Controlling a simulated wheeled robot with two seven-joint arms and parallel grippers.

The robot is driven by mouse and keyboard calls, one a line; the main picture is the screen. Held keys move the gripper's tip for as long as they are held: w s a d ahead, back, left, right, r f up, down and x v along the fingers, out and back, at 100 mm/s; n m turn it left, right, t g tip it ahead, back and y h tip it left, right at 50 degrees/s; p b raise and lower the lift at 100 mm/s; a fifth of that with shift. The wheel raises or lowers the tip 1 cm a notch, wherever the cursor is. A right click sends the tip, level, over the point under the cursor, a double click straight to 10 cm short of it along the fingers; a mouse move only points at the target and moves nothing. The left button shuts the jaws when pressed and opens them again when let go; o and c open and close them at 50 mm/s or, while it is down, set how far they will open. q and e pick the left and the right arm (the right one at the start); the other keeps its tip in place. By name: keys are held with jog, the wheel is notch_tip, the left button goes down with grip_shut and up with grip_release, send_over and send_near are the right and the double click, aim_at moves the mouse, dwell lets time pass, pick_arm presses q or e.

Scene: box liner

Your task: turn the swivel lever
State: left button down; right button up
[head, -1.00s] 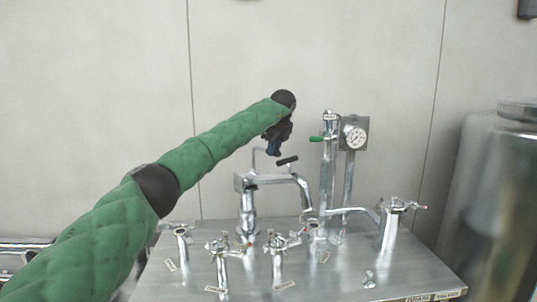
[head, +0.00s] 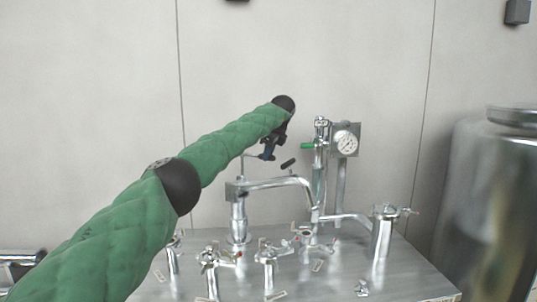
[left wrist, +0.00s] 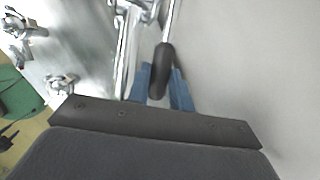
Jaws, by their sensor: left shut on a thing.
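The swivel lever shows in the left wrist view as a thin metal rod with a black grip (left wrist: 162,70). My left gripper (left wrist: 161,92) has its two blue fingers on either side of that grip and is shut on it. In the head view my left gripper (head: 268,153) is at the end of the green-sleeved arm, above the curved chrome pipe (head: 275,184). A short tilted black bar (head: 288,163) shows just right of the fingers; I cannot tell whether it is the same grip. The fingers' contact is small and partly hidden here. My right gripper is not in view.
A chrome column with a green handle (head: 307,146) and a round gauge (head: 345,143) stand just right of my gripper. Several small taps stand on the metal bench (head: 335,284). A large metal tank (head: 492,205) is at the right.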

pick_arm(q)
jog(key=c, duration=1.3)
grip_release()
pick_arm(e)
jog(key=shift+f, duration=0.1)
pick_arm(q)
jog(key=shift+o, duration=0.2)
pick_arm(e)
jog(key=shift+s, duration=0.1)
pick_arm(q)
jog(key=shift+r, duration=0.2)
jog(key=shift+s+d+r, duration=0.15)
jog(key=shift+r, duration=0.1)
jog(key=shift+b+v, duration=0.6)
jog(key=shift+v, duration=0.4)
jog(key=shift+b+v, duration=0.5)
jog(key=shift+v, duration=1.85)
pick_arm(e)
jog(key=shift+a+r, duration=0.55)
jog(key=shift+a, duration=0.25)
pick_arm(q)
jog(key=shift+m, duration=0.3)
